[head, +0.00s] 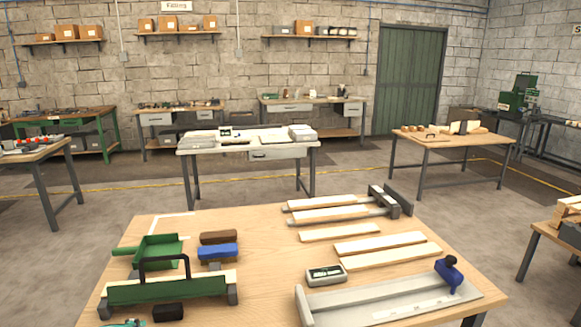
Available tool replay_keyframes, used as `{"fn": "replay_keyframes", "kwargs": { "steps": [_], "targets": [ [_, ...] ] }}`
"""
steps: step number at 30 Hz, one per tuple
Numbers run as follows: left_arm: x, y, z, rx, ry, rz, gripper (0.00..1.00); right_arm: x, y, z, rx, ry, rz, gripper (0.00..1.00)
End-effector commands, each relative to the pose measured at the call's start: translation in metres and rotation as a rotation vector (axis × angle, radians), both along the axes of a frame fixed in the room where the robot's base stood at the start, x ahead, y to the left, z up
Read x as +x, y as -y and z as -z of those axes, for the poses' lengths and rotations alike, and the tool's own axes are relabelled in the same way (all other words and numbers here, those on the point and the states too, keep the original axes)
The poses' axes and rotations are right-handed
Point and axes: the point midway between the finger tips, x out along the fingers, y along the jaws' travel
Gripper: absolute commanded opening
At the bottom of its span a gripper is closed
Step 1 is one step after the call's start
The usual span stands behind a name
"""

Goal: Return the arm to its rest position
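Neither of my arms shows in the head view, and both grippers are out of sight. The wooden worktable (262,262) stands right in front of me. No hand or arm of mine covers any part of its visible top.
On the worktable, a green tool with a black handle (168,288), brown and blue blocks (218,251), and a small grey device (326,275) stand left to centre. Pale wooden slats (380,243), a dark-ended clamp frame (392,203) and a grey rail jig (390,300) fill the right.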

Motion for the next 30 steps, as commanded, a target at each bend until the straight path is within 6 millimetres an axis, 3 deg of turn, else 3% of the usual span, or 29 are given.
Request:
{"fn": "replay_keyframes", "kwargs": {
  "steps": [6, 10, 15, 18, 21, 24, 30],
  "targets": [
    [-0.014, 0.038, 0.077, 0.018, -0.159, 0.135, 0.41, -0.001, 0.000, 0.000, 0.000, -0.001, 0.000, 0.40],
    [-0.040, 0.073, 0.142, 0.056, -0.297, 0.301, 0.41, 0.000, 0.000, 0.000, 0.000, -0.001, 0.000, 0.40],
    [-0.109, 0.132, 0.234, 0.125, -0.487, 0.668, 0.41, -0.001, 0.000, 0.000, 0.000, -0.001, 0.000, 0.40],
    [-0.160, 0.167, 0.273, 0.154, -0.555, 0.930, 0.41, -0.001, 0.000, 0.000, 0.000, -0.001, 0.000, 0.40],
    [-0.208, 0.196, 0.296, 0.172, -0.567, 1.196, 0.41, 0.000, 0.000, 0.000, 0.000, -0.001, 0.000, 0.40],
    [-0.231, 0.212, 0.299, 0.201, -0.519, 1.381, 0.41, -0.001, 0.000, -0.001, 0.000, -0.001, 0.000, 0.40],
    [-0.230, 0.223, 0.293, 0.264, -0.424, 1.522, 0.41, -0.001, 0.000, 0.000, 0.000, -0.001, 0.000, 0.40]
  ]
}}
